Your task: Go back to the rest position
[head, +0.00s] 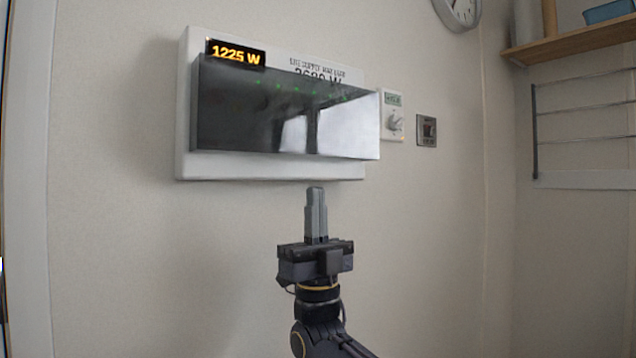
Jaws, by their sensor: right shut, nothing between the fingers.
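My right gripper (316,192) is raised in the middle of the view, fingers pointing up. Its two grey fingers are together with nothing between them. Its fingertips are just below the lower edge of a white wall-mounted supply panel (184,130); I cannot tell how far from the wall they are. A dark, glossy cover (270,120) stands out in front of the panel, with small green lights showing through it. An orange display (236,54) at the panel's top left reads 1225 W. My left gripper is not in view.
A white control with a knob (393,120) and a small metal-plated switch (427,130) are on the wall right of the panel. A clock (459,8), a wooden shelf (575,42) and a wire rack (585,110) are farther right. The wall below the panel is bare.

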